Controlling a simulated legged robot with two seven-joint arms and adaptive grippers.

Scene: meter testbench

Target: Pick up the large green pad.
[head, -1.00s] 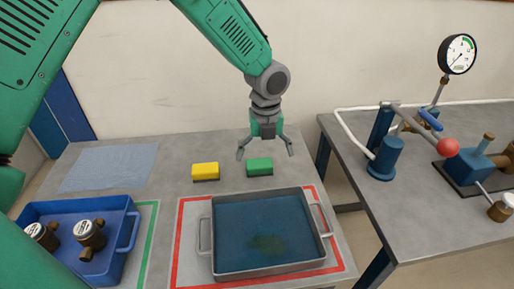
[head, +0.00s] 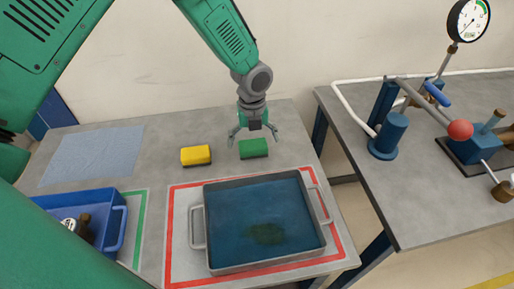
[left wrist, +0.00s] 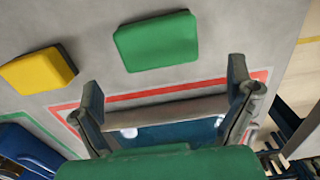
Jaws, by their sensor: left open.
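The green pad (head: 254,148) lies flat on the grey table, behind the metal tray and right of the yellow pad (head: 196,155). In the left wrist view the green pad (left wrist: 156,41) lies beyond the fingertips, at the top of the picture, with nothing over it. My left gripper (head: 254,137) is open and empty. In the head view its fingers spread to either side of the green pad, and it appears above the pad, not touching it. The left wrist view also shows the open fingers (left wrist: 165,88). My right gripper is not in view.
A metal tray (head: 198,228) of blue liquid stands inside a red outline in front of the pads. A blue bin (head: 122,220) with meters is at the left, near a light blue cloth (head: 95,157). A second table (head: 425,205) bears a gauge and pipework.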

